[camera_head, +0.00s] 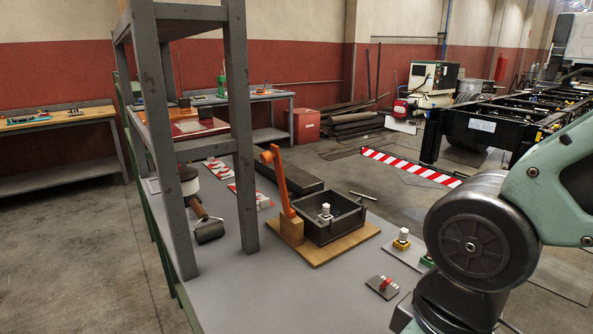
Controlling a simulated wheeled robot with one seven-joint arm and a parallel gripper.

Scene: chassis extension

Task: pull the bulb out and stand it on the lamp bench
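A small white bulb-like piece (326,210) stands upright inside an open dark box (345,229) on a wooden board (311,254). A second white-topped piece (403,233) sits upright on a yellow base on a light plate to the right. I cannot tell which of them is the task's bulb, as both are small. They stand on the grey bench top (262,295); I cannot tell whether this is the lamp bench. My arm covers the right foreground, and my gripper is out of view.
An orange upright lever (280,182) rises from a wooden block at the box's left. A grey shelf frame (240,130) stands at the bench's left. A red-switched dark plate (382,286) lies in front. A green-based piece (427,261) is partly hidden by my arm.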

